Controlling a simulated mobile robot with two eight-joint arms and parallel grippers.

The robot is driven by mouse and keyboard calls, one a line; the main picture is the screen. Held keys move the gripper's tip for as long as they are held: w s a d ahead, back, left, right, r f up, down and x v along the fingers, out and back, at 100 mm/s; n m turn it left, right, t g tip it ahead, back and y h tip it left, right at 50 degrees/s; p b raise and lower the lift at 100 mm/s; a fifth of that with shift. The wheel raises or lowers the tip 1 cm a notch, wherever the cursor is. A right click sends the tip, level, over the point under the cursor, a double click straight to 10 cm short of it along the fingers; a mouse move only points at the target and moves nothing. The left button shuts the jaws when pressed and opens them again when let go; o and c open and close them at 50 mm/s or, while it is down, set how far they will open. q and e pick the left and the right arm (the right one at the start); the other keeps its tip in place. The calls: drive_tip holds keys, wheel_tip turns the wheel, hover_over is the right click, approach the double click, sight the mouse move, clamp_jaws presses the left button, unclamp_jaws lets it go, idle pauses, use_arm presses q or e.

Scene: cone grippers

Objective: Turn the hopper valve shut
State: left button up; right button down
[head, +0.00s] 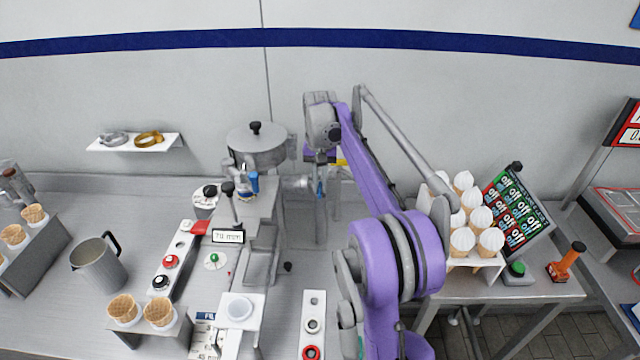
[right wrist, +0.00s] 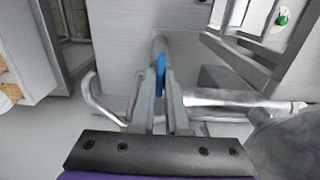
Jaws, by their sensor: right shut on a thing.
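The hopper (head: 258,150) is a grey steel pot with a black-knobbed lid, at the back centre of the head view. A pipe (head: 296,182) runs from it to the right. The valve's blue lever (head: 320,188) shows at the end of this pipe, just under my right gripper (head: 320,172). In the right wrist view the blue lever (right wrist: 161,68) stands upright between the two fingers of my right gripper (right wrist: 160,85), which is shut on it. The pipe (right wrist: 225,105) runs sideways behind the fingers. The valve body is mostly hidden by the fingers. My left gripper is not in view.
A machine with a display (head: 228,237) stands left of the valve, with a second blue part (head: 252,183) on it. A jug (head: 98,265) stands at the left.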

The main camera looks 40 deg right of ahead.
sight(320, 187)
drive_tip(key=c, duration=0.9)
unclamp_jaws()
drive_tip(key=shift+r, duration=0.1)
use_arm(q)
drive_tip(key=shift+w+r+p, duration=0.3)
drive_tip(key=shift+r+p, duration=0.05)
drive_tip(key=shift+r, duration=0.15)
use_arm(e)
drive_tip(key=shift+r, duration=5.3)
drive_tip(key=shift+f, duration=0.1)
